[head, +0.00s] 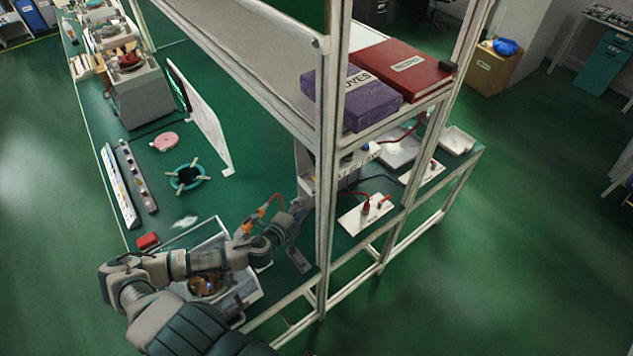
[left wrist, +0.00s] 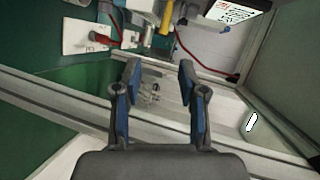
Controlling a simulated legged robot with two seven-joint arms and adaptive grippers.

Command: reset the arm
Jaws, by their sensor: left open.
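My left arm comes in from the lower left of the head view and reaches over the bench to the metal shelf upright. My left gripper (head: 300,206) is at the end of it, small and partly lost against the equipment beside the upright. In the left wrist view my left gripper (left wrist: 158,75) is open, with its two blue-padded fingers apart and nothing between them. White frame rails lie beyond the fingers. My right gripper is in neither view.
A shelf with a purple box (head: 362,100) and a red binder (head: 402,68) stands over the bench. A white socket plate (head: 352,221) with red plugs is right of the upright. A white tray (head: 245,287) lies under my arm.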

